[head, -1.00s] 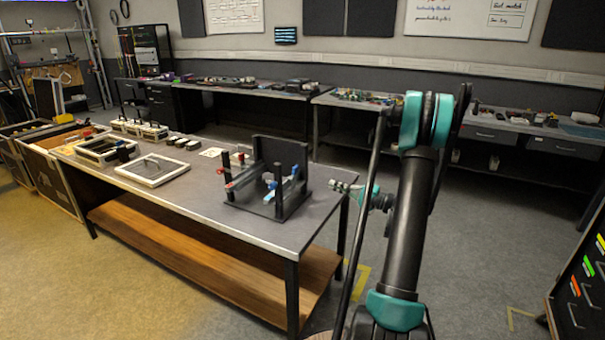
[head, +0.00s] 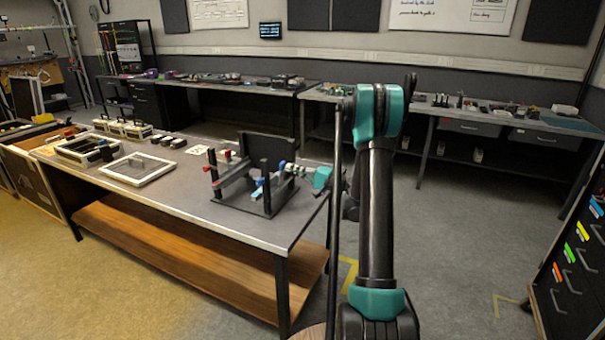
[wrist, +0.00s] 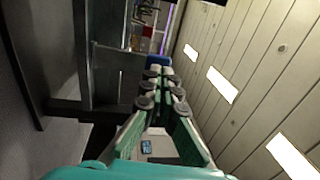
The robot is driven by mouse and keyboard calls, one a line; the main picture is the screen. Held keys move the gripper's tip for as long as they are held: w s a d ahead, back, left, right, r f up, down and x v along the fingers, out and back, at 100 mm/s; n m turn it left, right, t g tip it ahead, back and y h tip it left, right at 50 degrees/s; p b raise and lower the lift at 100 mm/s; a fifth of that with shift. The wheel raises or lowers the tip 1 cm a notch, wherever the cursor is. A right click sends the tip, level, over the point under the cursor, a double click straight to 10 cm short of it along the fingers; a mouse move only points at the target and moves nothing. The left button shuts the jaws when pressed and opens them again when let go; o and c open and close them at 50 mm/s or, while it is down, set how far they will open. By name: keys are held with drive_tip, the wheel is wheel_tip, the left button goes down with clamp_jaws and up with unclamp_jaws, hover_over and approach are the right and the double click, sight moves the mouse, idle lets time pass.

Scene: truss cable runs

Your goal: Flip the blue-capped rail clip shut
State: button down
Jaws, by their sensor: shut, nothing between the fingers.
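A black truss fixture (head: 240,207) stands on the near table, with a base, uprights and a tall back panel. A blue cap (head: 282,165) shows at its right side, just by my fingertips. A lower light-blue part (head: 257,193) sits nearer the front of the base. I cannot tell from the head view whether the clip there is open. My gripper (head: 294,169) is shut and empty, reaching in from the right. In the wrist view the closed fingertips (wrist: 160,70) point at a blue piece (wrist: 157,60), partly hidden behind them; contact cannot be told.
Red-capped parts (head: 207,168) sit on the fixture's left side. A white frame (head: 137,168) and open trays (head: 85,150) lie further left on the table. A drawer cabinet (head: 575,270) stands at the far right. Floor right of the table is free.

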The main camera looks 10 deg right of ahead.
sight(284, 165)
drive_tip(key=shift+w+a, duration=0.25)
drive_tip(key=shift+a, duration=0.05)
drive_tip(key=shift+w+a+r+g+h, duration=0.15)
drive_tip(key=shift+w+a+r+h, duration=0.1)
drive_tip(key=shift+a, duration=0.15)
drive_tip(key=shift+w+a+r+g+h, duration=0.1)
drive_tip(key=shift+w+a+g+h, duration=0.1)
drive_tip(key=shift+a, duration=0.15)
drive_tip(key=shift+w+a+r, duration=0.1)
drive_tip(key=shift+w, duration=0.05)
